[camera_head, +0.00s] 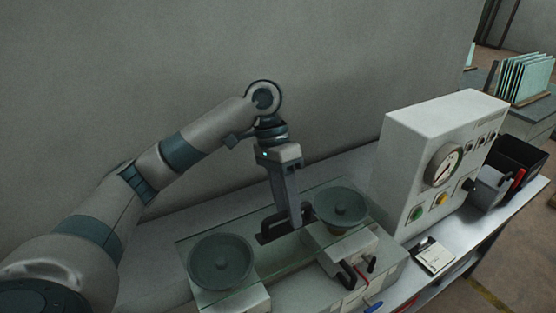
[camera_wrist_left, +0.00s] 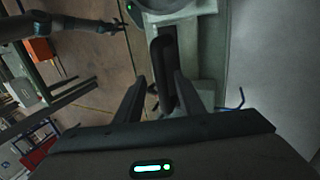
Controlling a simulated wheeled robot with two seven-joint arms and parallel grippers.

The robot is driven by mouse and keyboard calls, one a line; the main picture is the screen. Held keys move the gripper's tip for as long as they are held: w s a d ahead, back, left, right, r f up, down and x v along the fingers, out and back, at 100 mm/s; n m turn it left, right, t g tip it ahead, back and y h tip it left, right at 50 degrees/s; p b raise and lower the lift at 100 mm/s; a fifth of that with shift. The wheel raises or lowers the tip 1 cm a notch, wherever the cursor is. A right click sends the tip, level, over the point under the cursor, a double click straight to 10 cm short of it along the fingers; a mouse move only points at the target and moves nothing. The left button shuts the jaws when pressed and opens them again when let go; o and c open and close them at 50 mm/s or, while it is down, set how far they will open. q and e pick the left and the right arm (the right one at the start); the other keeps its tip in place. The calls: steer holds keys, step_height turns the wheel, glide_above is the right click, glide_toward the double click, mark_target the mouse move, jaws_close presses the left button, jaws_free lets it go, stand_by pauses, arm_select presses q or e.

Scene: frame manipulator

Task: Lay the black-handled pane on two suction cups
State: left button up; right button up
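A clear glass pane (camera_head: 190,243) with a black handle (camera_head: 266,233) lies level at the two round dark suction cups, the left cup (camera_head: 221,262) and the right cup (camera_head: 343,207). I cannot tell whether the glass touches both cups. My left gripper (camera_head: 295,222) points down at the handle between the cups. In the left wrist view, the handle (camera_wrist_left: 163,65) stands between its parted fingers, with a gap beside the left finger. What looks like my right gripper (camera_wrist_left: 114,27) is far off at the upper left, too small to read.
A white control box (camera_head: 400,155) with a gauge stands right of the cups. A black bin (camera_head: 520,160) and a small card (camera_head: 434,256) are on the bench. A rack of panes (camera_head: 525,78) stands at the back right. A grey wall rises behind.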

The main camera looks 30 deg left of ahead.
arm_select(q)
steer(key=b+v, duration=0.2)
steer(key=v, duration=1.4)
steer(key=shift+a+r+b, duration=0.15)
steer(key=shift+r+b, duration=0.15)
steer(key=shift+b, duration=0.1)
steer(key=shift+f, duration=0.1)
